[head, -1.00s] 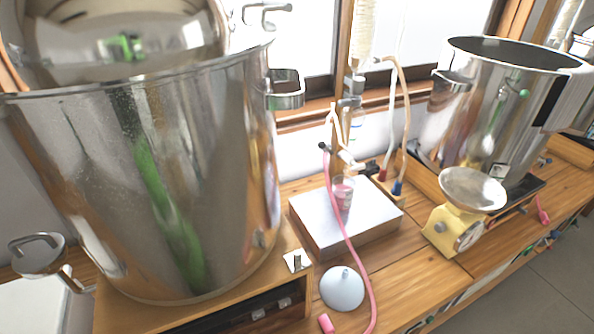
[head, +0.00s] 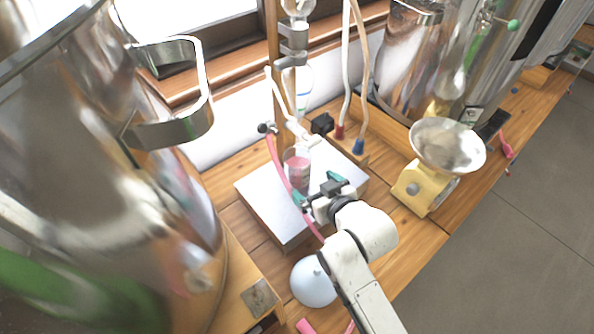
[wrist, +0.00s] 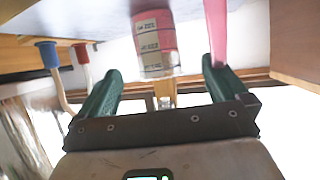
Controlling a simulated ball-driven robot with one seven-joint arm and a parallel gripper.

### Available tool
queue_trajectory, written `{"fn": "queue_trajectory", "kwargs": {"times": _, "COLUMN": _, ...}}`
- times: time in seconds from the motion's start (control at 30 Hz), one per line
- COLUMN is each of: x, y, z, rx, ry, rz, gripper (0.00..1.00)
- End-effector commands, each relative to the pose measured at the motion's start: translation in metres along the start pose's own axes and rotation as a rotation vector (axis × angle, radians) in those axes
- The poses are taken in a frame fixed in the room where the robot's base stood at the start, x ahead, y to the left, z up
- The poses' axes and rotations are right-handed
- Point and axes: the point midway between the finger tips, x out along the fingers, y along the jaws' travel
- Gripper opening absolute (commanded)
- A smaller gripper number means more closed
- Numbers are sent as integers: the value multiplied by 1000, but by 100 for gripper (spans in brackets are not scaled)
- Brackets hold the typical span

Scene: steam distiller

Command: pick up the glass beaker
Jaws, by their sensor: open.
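The glass beaker (head: 298,168) holds pink liquid and stands on a silver metal box (head: 262,200) below the glass column. In the wrist view the beaker (wrist: 155,45) appears upside down with printed labels, ahead of the gap between my fingers. My gripper (head: 317,191) is open, with green fingers, in front of the beaker and slightly below it in the head view. In the wrist view nothing is between the fingertips (wrist: 162,76). My gripper hides part of the metal box and of the pink hose.
A pink hose (head: 279,165) runs beside the beaker; in the wrist view it (wrist: 216,35) lies near the right finger. A large steel pot (head: 90,150) stands at left, a yellow scale (head: 425,190) at right. A pale funnel (head: 310,283) sits in front.

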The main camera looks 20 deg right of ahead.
Motion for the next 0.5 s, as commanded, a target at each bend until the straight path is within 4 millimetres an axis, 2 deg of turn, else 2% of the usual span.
{"fn": "queue_trajectory", "kwargs": {"times": 0.2, "x": 32, "y": 1, "z": 0, "rx": 0, "ry": -1, "rz": 1, "gripper": 100}}
{"fn": "queue_trajectory", "kwargs": {"times": 0.5, "x": 50, "y": 2, "z": 1, "rx": 0, "ry": -3, "rz": 1, "gripper": 100}}
